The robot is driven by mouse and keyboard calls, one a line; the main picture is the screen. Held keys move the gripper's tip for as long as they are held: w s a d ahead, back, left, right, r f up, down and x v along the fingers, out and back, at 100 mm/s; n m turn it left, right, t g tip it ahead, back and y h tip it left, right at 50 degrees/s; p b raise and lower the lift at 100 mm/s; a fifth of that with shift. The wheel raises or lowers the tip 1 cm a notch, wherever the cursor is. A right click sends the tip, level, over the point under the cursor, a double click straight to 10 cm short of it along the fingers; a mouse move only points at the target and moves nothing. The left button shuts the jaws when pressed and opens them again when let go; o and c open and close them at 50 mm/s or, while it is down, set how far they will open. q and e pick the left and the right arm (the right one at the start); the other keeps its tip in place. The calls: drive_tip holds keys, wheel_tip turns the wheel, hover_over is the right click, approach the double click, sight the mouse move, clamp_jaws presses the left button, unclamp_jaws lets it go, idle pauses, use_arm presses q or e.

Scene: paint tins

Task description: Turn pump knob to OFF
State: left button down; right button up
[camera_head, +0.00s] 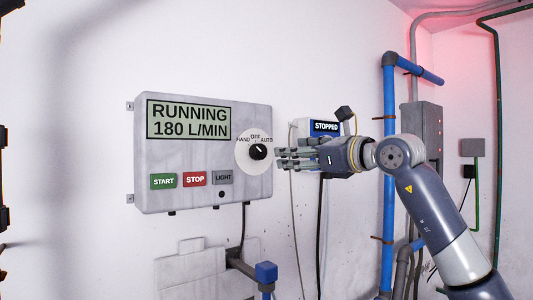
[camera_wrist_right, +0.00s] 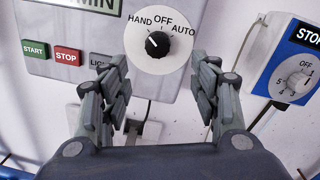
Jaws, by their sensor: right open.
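The pump knob (camera_head: 258,152) is a black knob on a white round dial, labelled HAND, OFF and AUTO, at the right side of a grey wall panel (camera_head: 150,195). In the right wrist view the knob (camera_wrist_right: 157,44) has a small white mark that appears to face up and left, toward HAND. My right gripper (camera_head: 281,158) is just right of the dial in the head view. In the right wrist view its open fingers (camera_wrist_right: 160,75) stand either side below the dial, with nothing between them. They look apart from the knob. My left gripper is not in view.
The panel display (camera_head: 188,120) reads RUNNING 180 L/MIN. START (camera_head: 163,181), STOP (camera_head: 195,178) and LIGHT (camera_head: 223,177) buttons sit below it. A blue-and-white box (camera_wrist_right: 290,65) with another dial is close on the right. Blue pipes (camera_head: 389,100) run behind my right arm.

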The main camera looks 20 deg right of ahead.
sight(262, 153)
drive_tip(key=p+x, duration=0.4)
drive_tip(key=x, duration=0.6)
drive_tip(key=shift+s+a+p, duration=0.1)
drive_tip(key=shift+p, duration=0.3)
drive_tip(key=shift+w+a+f, duration=0.1)
drive_tip(key=shift+w+a, duration=0.1)
drive_tip(key=shift+w, duration=0.3)
drive_tip(key=c, duration=1.1)
